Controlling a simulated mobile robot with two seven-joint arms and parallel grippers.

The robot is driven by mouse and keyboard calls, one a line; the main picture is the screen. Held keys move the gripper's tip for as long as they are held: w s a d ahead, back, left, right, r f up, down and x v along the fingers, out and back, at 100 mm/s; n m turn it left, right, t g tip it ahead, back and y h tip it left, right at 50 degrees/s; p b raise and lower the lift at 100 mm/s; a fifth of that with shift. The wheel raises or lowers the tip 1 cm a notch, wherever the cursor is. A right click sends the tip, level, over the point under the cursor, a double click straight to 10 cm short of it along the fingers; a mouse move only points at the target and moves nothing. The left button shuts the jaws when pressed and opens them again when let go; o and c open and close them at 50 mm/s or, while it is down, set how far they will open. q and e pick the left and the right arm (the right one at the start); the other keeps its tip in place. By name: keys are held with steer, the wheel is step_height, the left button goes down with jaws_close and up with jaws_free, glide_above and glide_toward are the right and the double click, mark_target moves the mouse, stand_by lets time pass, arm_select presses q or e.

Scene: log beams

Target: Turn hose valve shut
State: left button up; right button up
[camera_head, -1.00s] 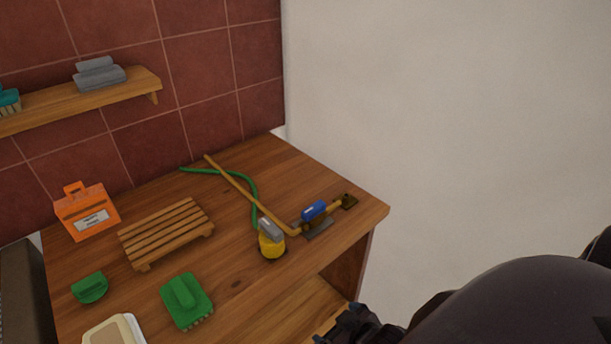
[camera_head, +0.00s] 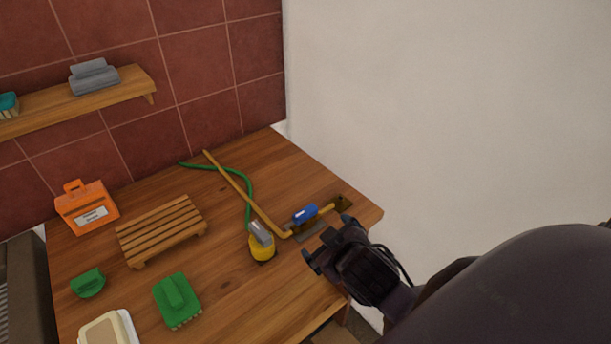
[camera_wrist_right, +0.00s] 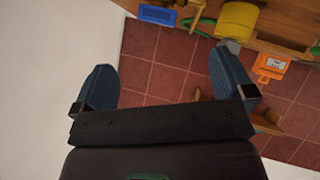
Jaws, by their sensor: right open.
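The hose valve has a blue handle (camera_head: 305,215) on a brass pipe (camera_head: 327,209) near the right end of the wooden counter. The blue handle also shows at the top of the right wrist view (camera_wrist_right: 157,14). The handle lies roughly along the pipe. A green hose (camera_head: 249,190) curves over the counter behind the valve. My right gripper (camera_head: 329,242) is open and empty, just in front of the valve and apart from it. Its two fingers are spread in the right wrist view (camera_wrist_right: 163,62). My left gripper is not in view.
A yellow item with a grey top (camera_head: 263,248) stands left of the valve. A wooden slatted rack (camera_head: 161,230), an orange box (camera_head: 87,208), a green brush (camera_head: 177,300) and a soap-like block (camera_head: 108,330) lie farther left. A white wall (camera_head: 450,110) is to the right.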

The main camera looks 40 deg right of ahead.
steer(key=w+a+r+n+t+y, duration=0.8)
steer(key=w+r+n, duration=0.2)
steer(key=r, duration=0.3)
steer(key=a+r+n+g+y, duration=0.1)
steer(key=a+r+n+y, duration=0.1)
steer(key=a+n+y, duration=0.4)
steer(key=n+g+h, duration=1.1)
steer(key=n+g, duration=0.7)
glide_above(305, 211)
step_height(305, 211, down, 11)
steer(key=shift+d+f, duration=0.1)
steer(key=shift+f, duration=0.25)
step_height(305, 211, down, 8)
steer(key=shift+f, duration=0.8)
